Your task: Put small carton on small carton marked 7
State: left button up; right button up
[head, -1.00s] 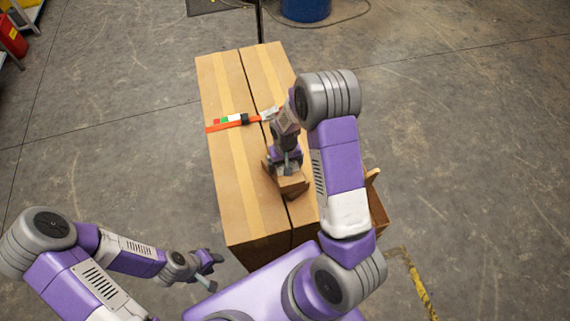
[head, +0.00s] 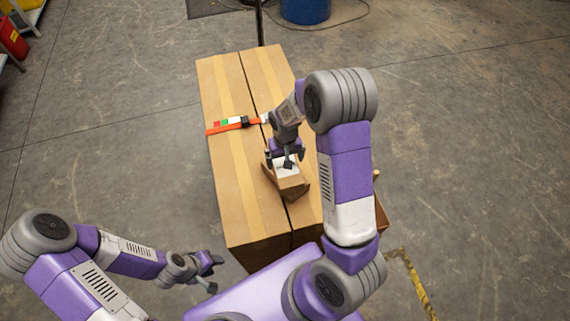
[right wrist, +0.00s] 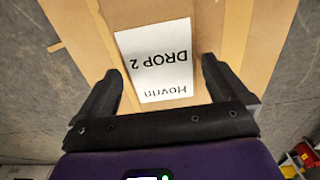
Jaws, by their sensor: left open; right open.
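A small brown carton (head: 292,188) sits on the long cartons, under my right gripper. A white label reading "Hovrin DROP 2" (right wrist: 155,65) shows upside down in the right wrist view, on brown cardboard (right wrist: 205,35) between the fingers. My right gripper (head: 284,160) is open just above the small carton; its fingers (right wrist: 155,85) stand apart. Whether another carton lies under the small one is hard to tell. No mark 7 is readable. My left gripper (head: 213,272) is open and empty at lower left, away from the cartons.
Two long taped cartons (head: 225,150) lie side by side, with an orange strap (head: 222,128) across them. A brown cardboard piece (head: 381,214) shows partly behind my right arm. A blue drum (head: 305,8) stands at the back.

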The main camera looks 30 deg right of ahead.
pick_arm(q)
jog(key=shift+r+p, duration=0.3)
jog(key=shift+r, duration=0.05)
pick_arm(e)
notch_tip(320, 180, up, 7)
jog(key=shift+f, duration=0.1)
jog(key=shift+s, duration=0.1)
